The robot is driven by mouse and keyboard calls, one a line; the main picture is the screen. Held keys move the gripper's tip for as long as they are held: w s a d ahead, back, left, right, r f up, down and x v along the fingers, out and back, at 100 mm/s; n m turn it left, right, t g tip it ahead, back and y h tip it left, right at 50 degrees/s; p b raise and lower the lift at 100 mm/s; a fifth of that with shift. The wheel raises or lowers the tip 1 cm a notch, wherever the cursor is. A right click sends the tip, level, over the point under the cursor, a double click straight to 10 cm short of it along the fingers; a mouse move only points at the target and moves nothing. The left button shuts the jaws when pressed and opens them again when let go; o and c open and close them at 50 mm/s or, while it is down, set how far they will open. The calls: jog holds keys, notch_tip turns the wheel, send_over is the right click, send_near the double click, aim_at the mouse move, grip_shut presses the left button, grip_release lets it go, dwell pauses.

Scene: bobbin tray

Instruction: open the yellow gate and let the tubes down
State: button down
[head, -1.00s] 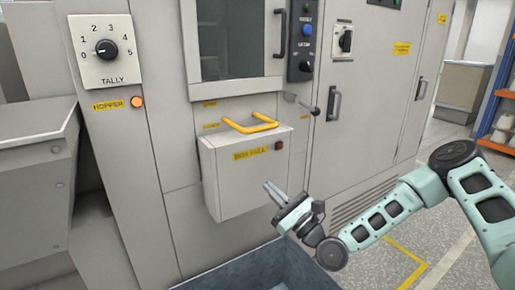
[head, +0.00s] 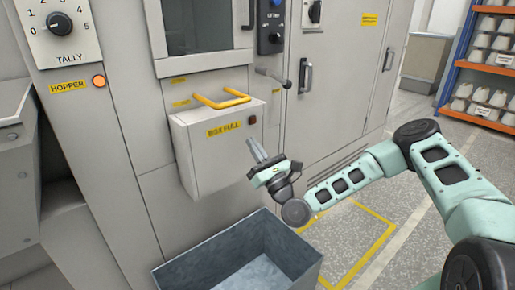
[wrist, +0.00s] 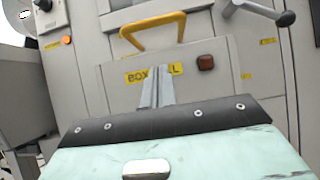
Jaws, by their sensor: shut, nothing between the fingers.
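The yellow gate handle (head: 221,99) is a U-shaped bar on top of a grey box (head: 205,167) marked "BOX FULL" on the machine front. It also shows in the wrist view (wrist: 153,22), above and beyond my fingers. My gripper (head: 257,149) is shut and empty, in front of the lower right part of the box and apart from the handle. In the wrist view my gripper (wrist: 155,85) covers part of the "BOX FULL" label. No tubes are in view.
A blue-grey bin (head: 215,248) stands open on the floor below the box; the part of its inside that shows is empty. A grey lever (head: 274,78) with a dark knob sticks out right of the handle. A tally dial (head: 59,24) and lit orange hopper lamp (head: 99,82) are at left.

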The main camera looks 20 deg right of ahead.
jog(key=w+r, duration=0.1)
jog(key=r, duration=0.1)
jog(key=w+a+r+p, duration=0.1)
jog(key=w+r, duration=0.1)
jog(key=w+r+p, duration=0.1)
jog(key=w+r, duration=0.1)
jog(key=r, duration=0.1)
jog(key=shift+w+a+r, duration=0.1)
jog(key=shift+w+a, duration=0.05)
jog(key=shift+a, duration=0.25)
